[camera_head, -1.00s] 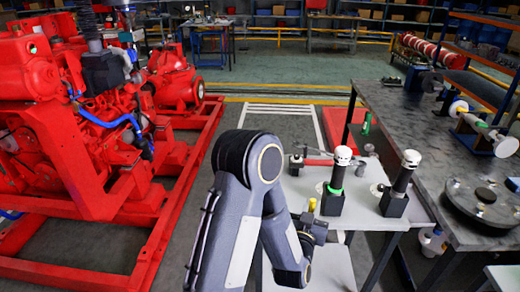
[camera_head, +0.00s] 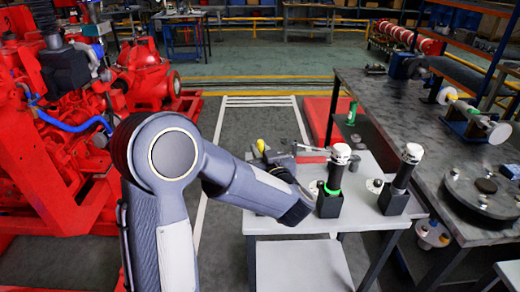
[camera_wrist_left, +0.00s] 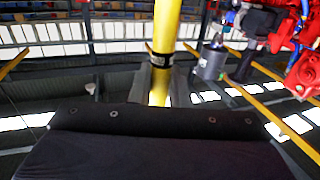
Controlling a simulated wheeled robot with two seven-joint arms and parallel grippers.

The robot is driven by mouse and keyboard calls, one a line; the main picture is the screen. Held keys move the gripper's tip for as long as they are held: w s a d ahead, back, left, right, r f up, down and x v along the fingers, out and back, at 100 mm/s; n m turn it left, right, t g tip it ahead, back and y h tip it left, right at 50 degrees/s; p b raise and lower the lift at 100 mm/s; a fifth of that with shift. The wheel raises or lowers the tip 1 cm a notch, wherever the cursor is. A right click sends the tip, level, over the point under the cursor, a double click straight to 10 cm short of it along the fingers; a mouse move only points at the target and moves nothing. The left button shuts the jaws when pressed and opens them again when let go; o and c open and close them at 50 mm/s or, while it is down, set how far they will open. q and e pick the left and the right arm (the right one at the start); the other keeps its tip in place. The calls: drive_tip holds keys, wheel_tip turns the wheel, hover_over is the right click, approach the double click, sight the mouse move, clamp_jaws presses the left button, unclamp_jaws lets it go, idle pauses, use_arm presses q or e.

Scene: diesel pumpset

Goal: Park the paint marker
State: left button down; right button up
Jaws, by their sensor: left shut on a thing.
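The paint marker is a yellow cylinder (camera_wrist_left: 167,28) with a dark band, standing up between the fingers of my left gripper (camera_wrist_left: 160,85) in the left wrist view. In the head view its yellow end (camera_head: 261,145) shows above my left gripper (camera_head: 267,157), which is shut on it near the back left of the light grey table (camera_head: 300,222). The gripper is partly hidden behind my forearm. I cannot make out a parking place for the marker. My right gripper is not in view.
Two black upright tools with white caps, one with a green ring (camera_head: 333,189), the other plain (camera_head: 400,178), stand in black blocks right of my arm. A small white cup (camera_head: 374,185) sits between them. A dark workbench (camera_head: 400,120) is right; the red pumpset (camera_head: 60,150) is left.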

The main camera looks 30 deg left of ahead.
use_arm(q)
wheel_tip(320, 180, down, 13)
drive_tip(key=b, duration=0.9)
drive_tip(key=shift+b, duration=0.3)
drive_tip(key=shift+f+b, duration=0.7)
drive_tip(key=shift+f, duration=0.3)
idle(0.9)
drive_tip(key=c, duration=1.3)
unclamp_jaws()
drive_tip(key=v, duration=0.8)
drive_tip(key=shift+w, duration=0.1)
